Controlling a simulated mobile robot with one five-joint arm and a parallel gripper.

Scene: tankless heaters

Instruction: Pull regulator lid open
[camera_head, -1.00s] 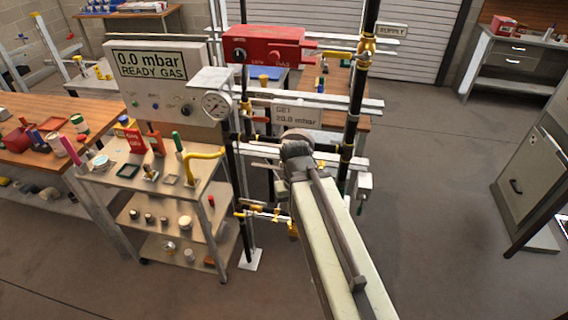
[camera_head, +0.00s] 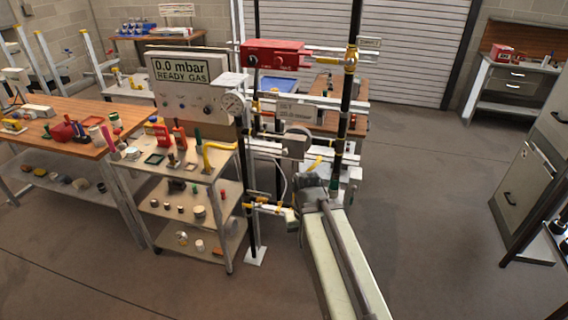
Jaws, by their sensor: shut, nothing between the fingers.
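A round grey regulator housing (camera_head: 298,140) sits on the pipe rack, right of the dial gauge (camera_head: 233,102). I cannot make out a separate lid edge or whether it stands open. My gripper (camera_head: 314,187) is at the far end of my pale arm, below the round housing and apart from it in the picture. Its fingers are hard to make out against the dark wrist and pipework. It is shut and holds nothing that I can see. A yellow lever (camera_head: 314,164) shows just above it.
A panel reading "0.0 mbar READY GAS" (camera_head: 180,68) and a red box (camera_head: 275,54) are above. A shelf cart (camera_head: 190,260) with small parts stands at left, a wooden bench (camera_head: 80,120) beyond it. A grey cabinet (camera_head: 525,185) is at right. The floor between is clear.

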